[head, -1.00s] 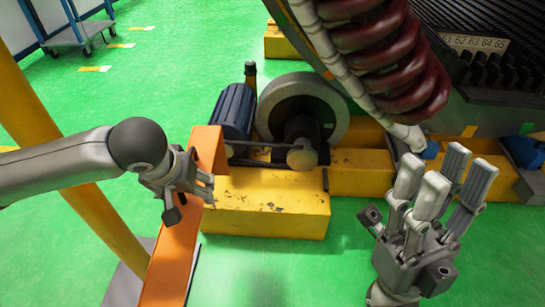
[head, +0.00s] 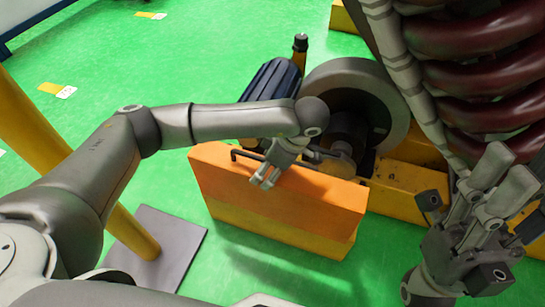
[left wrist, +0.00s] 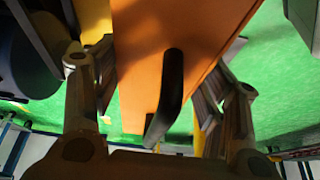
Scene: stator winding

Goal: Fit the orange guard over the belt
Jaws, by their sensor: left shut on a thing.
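The orange guard (head: 300,200) is a flat orange box in the middle of the head view. In the left wrist view the handle (left wrist: 170,95) lies between the fingers, against the orange face. The belt is hidden behind the guard and my arm; whether the guard encloses it I cannot tell. My right gripper (head: 495,190) is open and empty at the right.
Dark red coils (head: 480,80) and a pale hose (head: 420,90) hang close beside my right gripper. A yellow post (head: 80,170) on a grey plate (head: 165,245) stands at the left. A dark bottle-like part (head: 300,50) rises behind the motor.

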